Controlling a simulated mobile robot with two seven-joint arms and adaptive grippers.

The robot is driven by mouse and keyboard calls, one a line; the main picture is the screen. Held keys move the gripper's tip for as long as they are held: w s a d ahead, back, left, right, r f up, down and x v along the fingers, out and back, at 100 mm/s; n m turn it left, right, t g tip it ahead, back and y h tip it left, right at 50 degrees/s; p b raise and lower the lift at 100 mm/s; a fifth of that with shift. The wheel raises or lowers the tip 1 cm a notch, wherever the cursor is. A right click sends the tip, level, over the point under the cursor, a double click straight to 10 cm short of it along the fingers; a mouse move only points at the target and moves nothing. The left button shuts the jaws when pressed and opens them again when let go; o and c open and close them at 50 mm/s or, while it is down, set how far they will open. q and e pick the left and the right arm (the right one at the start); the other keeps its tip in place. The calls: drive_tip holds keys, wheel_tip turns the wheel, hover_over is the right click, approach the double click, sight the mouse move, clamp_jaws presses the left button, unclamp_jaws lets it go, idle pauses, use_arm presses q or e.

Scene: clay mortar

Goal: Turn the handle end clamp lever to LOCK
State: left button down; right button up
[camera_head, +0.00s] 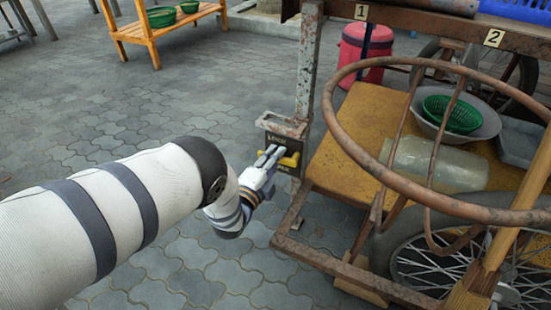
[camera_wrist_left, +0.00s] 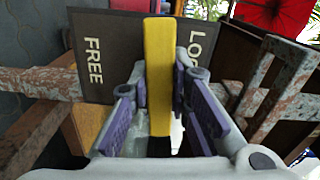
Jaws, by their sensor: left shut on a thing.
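The clamp lever (camera_head: 288,159) is a yellow bar on a dark box low on the cart's rusty corner post. It also shows in the left wrist view (camera_wrist_left: 158,75), standing between the words FREE and LOCK on the dark label plate (camera_wrist_left: 110,60); the end of LOCK is hidden. My left gripper (camera_head: 272,156) reaches in from the left and is shut on the lever; its purple-padded fingers (camera_wrist_left: 158,100) lie on both sides of the bar. The label plate in the head view (camera_head: 274,139) is partly hidden by the fingers. My right gripper is not in view.
A large rusty wheel rim (camera_head: 335,110) and the cart's yellow deck (camera_head: 358,120) stand right of the lever. A rusty lower frame bar (camera_head: 320,262) runs below. A red drum (camera_head: 362,50) stands behind. Open paving lies to the left.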

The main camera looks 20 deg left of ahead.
use_arm(q)
drive_tip(key=shift+r+m, duration=0.25)
drive_tip(key=shift+m, duration=0.45)
drive_tip(key=shift+a, duration=0.1)
drive_tip(key=c, duration=1.5)
unclamp_jaws()
drive_tip(key=shift+s, duration=0.1)
drive_tip(key=s, duration=1.2)
drive_tip(key=shift+a, duration=0.15)
